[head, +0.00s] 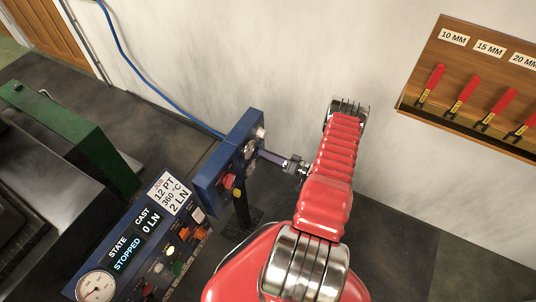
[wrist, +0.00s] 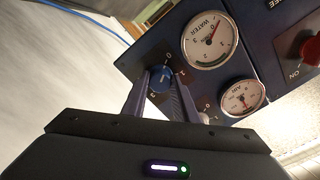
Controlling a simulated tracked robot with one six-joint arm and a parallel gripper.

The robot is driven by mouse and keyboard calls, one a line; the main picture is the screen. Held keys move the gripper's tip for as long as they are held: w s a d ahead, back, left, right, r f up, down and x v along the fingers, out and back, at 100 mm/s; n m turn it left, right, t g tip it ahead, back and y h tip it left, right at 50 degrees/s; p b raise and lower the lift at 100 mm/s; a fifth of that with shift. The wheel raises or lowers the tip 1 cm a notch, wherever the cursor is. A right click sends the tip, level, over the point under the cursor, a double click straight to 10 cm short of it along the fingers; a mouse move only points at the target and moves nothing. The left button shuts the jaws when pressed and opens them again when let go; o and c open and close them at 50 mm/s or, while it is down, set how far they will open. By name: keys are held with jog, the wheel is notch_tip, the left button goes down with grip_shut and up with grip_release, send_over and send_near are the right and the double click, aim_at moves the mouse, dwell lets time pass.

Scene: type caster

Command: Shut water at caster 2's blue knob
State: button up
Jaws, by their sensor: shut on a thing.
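The blue knob (wrist: 161,78) is on a dark blue panel (wrist: 130,62) in the wrist view, with small markings around it. My gripper (wrist: 162,86) is shut on the knob, one finger on each side. The gauge marked WATER (wrist: 208,40) is just right of the knob, its red needle pointing up and to the right. In the head view my gripper (head: 270,157) reaches left to the blue panel (head: 208,180); the blue knob cannot be made out there. No caster number is readable.
A second gauge (wrist: 243,97), a pale knob (wrist: 206,118) and a red knob (wrist: 309,50) share the panel. A console (head: 130,245) reading STOPPED stands at lower left, near a green part (head: 65,135). A rack of red-handled tools (head: 465,95) hangs on the right wall.

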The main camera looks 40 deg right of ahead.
jog(key=o, duration=0.6)
jog(key=shift+s+a+f, duration=0.1)
jog(key=shift+f, duration=0.15)
jog(key=o, duration=0.5)
jog(key=shift+r, duration=0.15)
jog(key=shift+c, duration=0.2)
jog(key=v, duration=1.3)
jog(key=shift+s, duration=0.35)
